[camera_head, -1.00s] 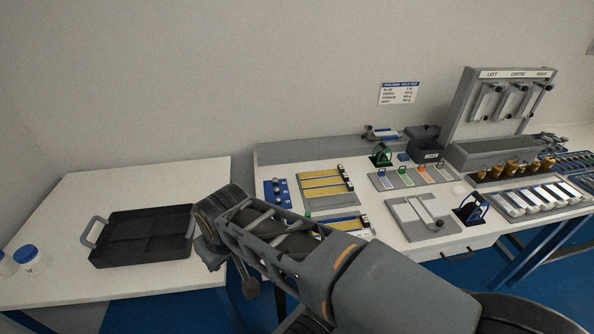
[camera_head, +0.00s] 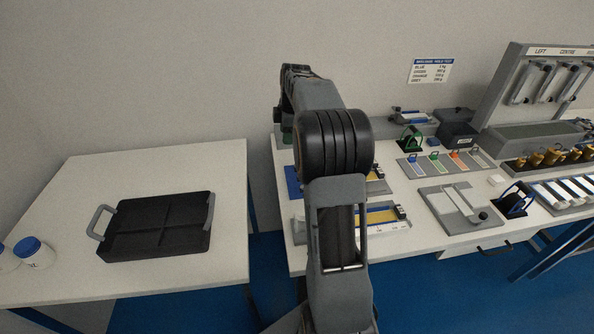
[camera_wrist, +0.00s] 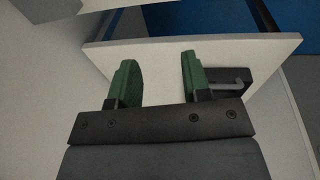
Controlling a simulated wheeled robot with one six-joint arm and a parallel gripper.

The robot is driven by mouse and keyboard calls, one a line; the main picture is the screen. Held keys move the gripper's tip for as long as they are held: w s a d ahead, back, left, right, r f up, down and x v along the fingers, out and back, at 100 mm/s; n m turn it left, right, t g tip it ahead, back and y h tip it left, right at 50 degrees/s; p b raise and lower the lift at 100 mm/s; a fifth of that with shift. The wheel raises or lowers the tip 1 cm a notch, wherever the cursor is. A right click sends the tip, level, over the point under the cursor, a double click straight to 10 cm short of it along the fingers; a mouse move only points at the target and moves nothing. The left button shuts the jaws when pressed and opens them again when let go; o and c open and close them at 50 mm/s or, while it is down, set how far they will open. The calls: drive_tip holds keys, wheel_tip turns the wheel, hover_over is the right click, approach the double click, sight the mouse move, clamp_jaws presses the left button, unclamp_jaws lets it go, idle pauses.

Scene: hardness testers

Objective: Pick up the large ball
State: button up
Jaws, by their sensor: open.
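I cannot make out the large ball in either current view. A blue holder (camera_head: 292,182) shows as a sliver at the left of the long bench, mostly hidden behind my arm. My gripper (camera_wrist: 158,70) shows in the wrist view with its two green fingers apart and nothing between them. In the head view my arm stands in front of the bench and largely hides the gripper.
A black tray (camera_head: 150,222) with grey handles lies on the left white table (camera_head: 75,180), with white blue-lidded jars (camera_head: 35,255) at its left. A grey plate with a lever (camera_head: 455,208), a hook rack (camera_head: 540,85) and yellow strips (camera_head: 380,216) occupy the bench. A gap separates the tables.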

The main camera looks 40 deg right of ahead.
drive_tip(key=w+d+f+n, duration=0.1)
drive_tip(key=d+f, duration=0.1)
drive_tip(key=f, duration=0.2)
drive_tip(key=w+d+f+n, duration=0.1)
drive_tip(key=d+f, duration=0.1)
drive_tip(key=f, duration=0.2)
drive_tip(key=w+d+f+n+b, duration=0.1)
drive_tip(key=d+f, duration=0.2)
drive_tip(key=f, duration=0.1)
drive_tip(key=shift+w+n, duration=0.15)
drive_tip(key=shift+n, duration=0.15)
drive_tip(key=shift+w+a+f+p, duration=0.15)
drive_tip(key=shift+w+f, duration=0.1)
drive_tip(key=shift+f, duration=1.35)
drive_tip(key=shift+w+d+f+p, duration=0.1)
drive_tip(key=shift+w+f+p, duration=0.1)
drive_tip(key=shift+f, duration=1.4)
drive_tip(key=shift+c, duration=0.2)
drive_tip(key=c, duration=0.7)
drive_tip(key=shift+r, duration=0.1)
